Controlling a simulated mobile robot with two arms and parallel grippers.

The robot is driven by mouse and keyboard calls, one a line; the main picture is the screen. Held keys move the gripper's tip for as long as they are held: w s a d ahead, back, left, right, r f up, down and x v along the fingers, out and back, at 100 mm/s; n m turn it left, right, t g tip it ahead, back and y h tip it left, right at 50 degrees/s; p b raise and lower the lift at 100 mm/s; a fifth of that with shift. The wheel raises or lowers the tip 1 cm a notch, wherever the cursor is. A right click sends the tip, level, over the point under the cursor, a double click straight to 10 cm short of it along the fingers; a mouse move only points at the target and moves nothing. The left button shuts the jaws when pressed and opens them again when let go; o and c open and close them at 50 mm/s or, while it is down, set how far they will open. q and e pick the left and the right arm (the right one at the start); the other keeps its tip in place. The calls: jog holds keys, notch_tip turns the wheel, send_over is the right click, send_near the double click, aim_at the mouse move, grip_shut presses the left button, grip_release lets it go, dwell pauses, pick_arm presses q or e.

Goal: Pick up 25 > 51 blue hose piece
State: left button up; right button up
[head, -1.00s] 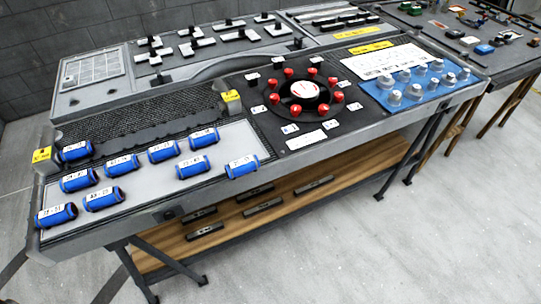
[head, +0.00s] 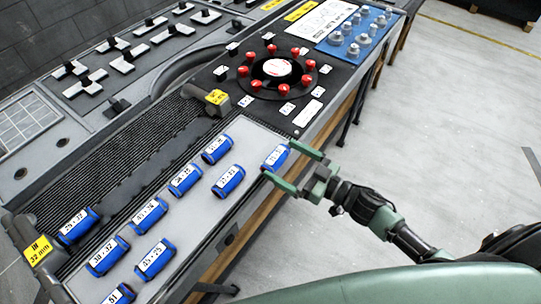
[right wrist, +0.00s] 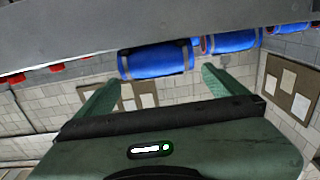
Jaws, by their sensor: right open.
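Several blue hose pieces with white labels lie on the pale tray of the bench; most label numbers are too small to read surely. The hose piece at the tray's right end (head: 275,156) has an unclear label. My right gripper (head: 286,164) is open beside that piece, its two green fingers reaching toward it. In the right wrist view a blue hose piece (right wrist: 155,62) lies ahead of the open fingers, between them in the picture, with no clear contact. Another hose piece (head: 118,294), marked 51, is cut by the lower edge. My left gripper is not in view.
Other hose pieces (head: 228,180) (head: 185,178) lie close by on the tray. Beyond are a black panel with red knobs (head: 243,71) and a blue plate with grey fittings (head: 352,48). A yellow 32 mm tag (head: 39,251) stands at left. Open floor lies right of the bench.

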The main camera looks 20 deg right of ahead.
aim_at(275, 155)
jog(key=shift+p+x, duration=0.3)
jog(key=shift+x, duration=0.75)
jog(key=p+x, duration=0.1)
jog(key=x, duration=0.2)
jog(key=shift+w+a+r, duration=0.15)
jog(key=shift+w, duration=0.1)
jog(key=shift+w+a, duration=0.25)
jog(key=shift+w, duration=0.15)
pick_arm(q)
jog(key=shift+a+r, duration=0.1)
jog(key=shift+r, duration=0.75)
pick_arm(e)
jog(key=shift+c, duration=0.3)
jog(key=c, duration=1.2)
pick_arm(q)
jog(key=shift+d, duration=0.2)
pick_arm(e)
jog(key=shift+c, duration=0.2)
